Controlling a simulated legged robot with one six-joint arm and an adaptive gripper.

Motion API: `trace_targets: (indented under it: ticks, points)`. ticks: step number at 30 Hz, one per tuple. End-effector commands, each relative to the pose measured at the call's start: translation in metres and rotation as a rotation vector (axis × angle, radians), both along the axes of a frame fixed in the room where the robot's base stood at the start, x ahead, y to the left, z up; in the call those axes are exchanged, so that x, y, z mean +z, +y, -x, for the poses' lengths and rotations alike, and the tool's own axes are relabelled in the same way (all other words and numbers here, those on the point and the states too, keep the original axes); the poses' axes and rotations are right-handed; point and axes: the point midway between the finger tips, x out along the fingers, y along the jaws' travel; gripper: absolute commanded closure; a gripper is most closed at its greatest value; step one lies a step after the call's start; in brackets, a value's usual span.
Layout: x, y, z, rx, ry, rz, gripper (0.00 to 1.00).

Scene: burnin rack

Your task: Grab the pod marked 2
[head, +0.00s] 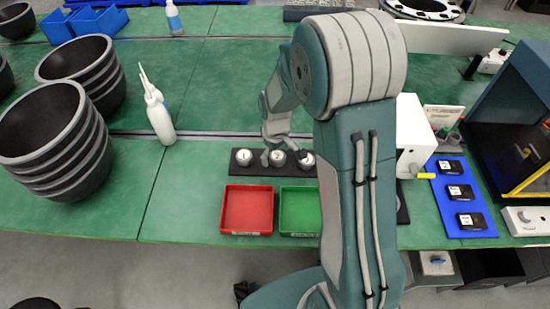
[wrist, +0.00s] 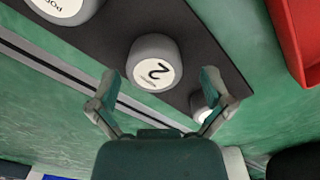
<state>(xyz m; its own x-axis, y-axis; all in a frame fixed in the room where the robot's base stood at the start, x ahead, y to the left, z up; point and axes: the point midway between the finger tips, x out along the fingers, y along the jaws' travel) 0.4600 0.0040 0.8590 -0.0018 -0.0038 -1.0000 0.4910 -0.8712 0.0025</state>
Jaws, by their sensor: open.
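The pod marked 2 (wrist: 155,62) is a grey round pod with a white top bearing a black 2. It sits on a dark strip (wrist: 205,50), between two similar pods. In the head view it appears to be the middle pod (head: 277,159), partly under my gripper (head: 276,146). In the wrist view my gripper (wrist: 160,82) is open, with its fingers apart and the pod seen between and beyond the tips. No contact is visible. Another pod (wrist: 62,8) is cut off at upper left. A third pod (wrist: 199,108) is partly hidden behind the right finger.
A red tray (head: 223,209) and a green tray (head: 285,211) stand in front of the strip. A white bottle (head: 160,118) and large dark bowls (head: 98,165) are to the left. A blue mat (head: 443,184) with black devices lies right. Green table between bottle and strip is clear.

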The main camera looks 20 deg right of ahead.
Motion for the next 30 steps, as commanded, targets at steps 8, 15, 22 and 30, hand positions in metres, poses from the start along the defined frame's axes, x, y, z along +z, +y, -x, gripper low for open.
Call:
trace_targets:
  ticks: [8, 15, 22, 30]
  points:
    - [-0.002, 0.001, 0.000, -0.001, 0.000, 0.001, 0.18]
    - [-0.002, 0.001, 0.000, -0.001, 0.000, 0.001, 0.75]
    - [-0.002, 0.001, 0.000, -0.001, 0.002, 0.001, 0.75]
    - [0.018, 0.001, 0.000, -0.001, -0.003, 0.001, 0.75]
